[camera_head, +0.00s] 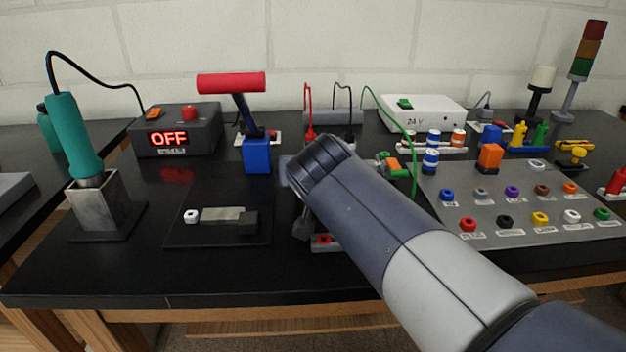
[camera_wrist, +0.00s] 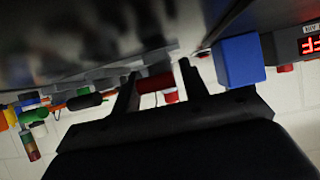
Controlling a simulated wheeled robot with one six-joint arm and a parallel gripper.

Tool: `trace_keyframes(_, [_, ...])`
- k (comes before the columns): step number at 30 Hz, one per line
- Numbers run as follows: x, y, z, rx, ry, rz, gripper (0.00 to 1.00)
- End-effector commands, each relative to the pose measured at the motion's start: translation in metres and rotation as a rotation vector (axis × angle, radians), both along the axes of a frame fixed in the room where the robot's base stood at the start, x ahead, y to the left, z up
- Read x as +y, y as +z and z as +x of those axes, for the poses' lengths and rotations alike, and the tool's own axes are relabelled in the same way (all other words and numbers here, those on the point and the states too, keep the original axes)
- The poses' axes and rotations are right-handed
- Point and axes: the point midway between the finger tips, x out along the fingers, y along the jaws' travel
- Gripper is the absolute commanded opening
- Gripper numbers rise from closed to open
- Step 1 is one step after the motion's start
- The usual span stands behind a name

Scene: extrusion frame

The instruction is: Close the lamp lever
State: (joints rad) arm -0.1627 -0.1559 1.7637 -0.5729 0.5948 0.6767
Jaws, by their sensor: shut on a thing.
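My gripper (camera_wrist: 158,74) is shut on a red cylindrical handle (camera_wrist: 154,84), which spans the gap between the two fingers in the wrist view. This handle appears to be the lamp lever's grip. In the head view my wrist covers the grip and most of the gripper. A small base with a red part (camera_head: 323,240) shows just below my wrist there, near the table's front. The lever's angle and its contacts are hidden, so I cannot tell how far it is closed.
A large red-handled lever (camera_head: 231,83) with a blue block (camera_head: 257,155) stands left of my wrist; a blue block (camera_wrist: 238,60) also shows beside my fingers. An OFF box (camera_head: 178,130) is behind left. A grey socket panel (camera_head: 520,195) lies right. Red, black and green cables run behind.

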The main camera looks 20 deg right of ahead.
Motion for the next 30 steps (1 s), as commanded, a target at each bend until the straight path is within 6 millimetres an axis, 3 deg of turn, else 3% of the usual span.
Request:
trace_keyframes(16, [0.0001,-0.0011,-0.0003,-0.008,0.0,-0.002,0.19])
trace_keyframes(17, [0.0001,-0.0011,-0.0003,-0.008,0.0,-0.002,0.44])
trace_keyframes(18, [0.0,-0.001,-0.0002,-0.008,0.0,-0.002,0.47])
trace_keyframes(24, [0.0,-0.0008,-0.0001,-0.009,0.0,-0.002,0.62])
trace_keyframes(30, [-0.0001,-0.0005,-0.0001,-0.009,0.0,-0.002,0.62])
